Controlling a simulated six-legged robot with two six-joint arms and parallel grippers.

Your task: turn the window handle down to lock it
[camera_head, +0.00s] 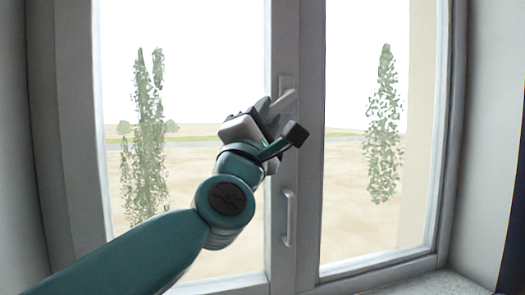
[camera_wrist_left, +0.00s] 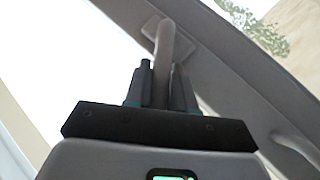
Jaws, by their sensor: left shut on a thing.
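The window handle (camera_head: 284,101) is grey and sits on a plate on the window's middle post. In the head view its visible part slants up to the right from my left gripper (camera_head: 268,108). The gripper covers the handle's lower left part. In the left wrist view the handle (camera_wrist_left: 171,45) runs down between the two fingers of my left gripper (camera_wrist_left: 161,85), which is shut on it. My right gripper is in neither view.
A vertical pull bar (camera_head: 290,218) is fixed lower on the middle post (camera_head: 311,130). Glass panes stand on both sides, with trees outside. A sill (camera_head: 440,284) runs along the bottom right.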

